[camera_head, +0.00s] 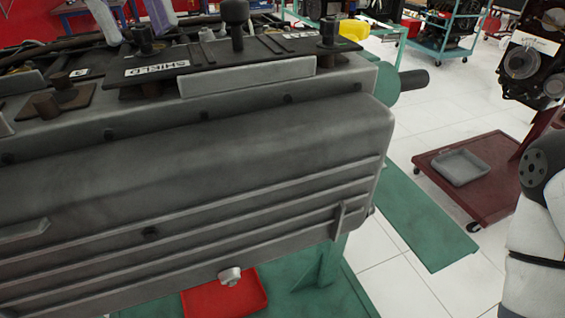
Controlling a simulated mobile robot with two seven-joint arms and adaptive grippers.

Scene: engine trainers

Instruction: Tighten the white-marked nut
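A large grey engine block (200,140) fills the left and middle of the view. A dark plate lettered SHIELD (200,60) lies on its top. A dark bolt or nut (328,32) stands at the plate's right end, another (143,40) near its left end, and a taller dark knob (235,14) between them. I cannot tell which nut carries the white mark. My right gripper is outside the picture.
A red tray (226,296) lies below the engine on the green stand (425,220). A dark red trolley (490,185) with a grey pan (461,168) stands at the right, near my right arm. Other engine stands are behind. White floor lies between.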

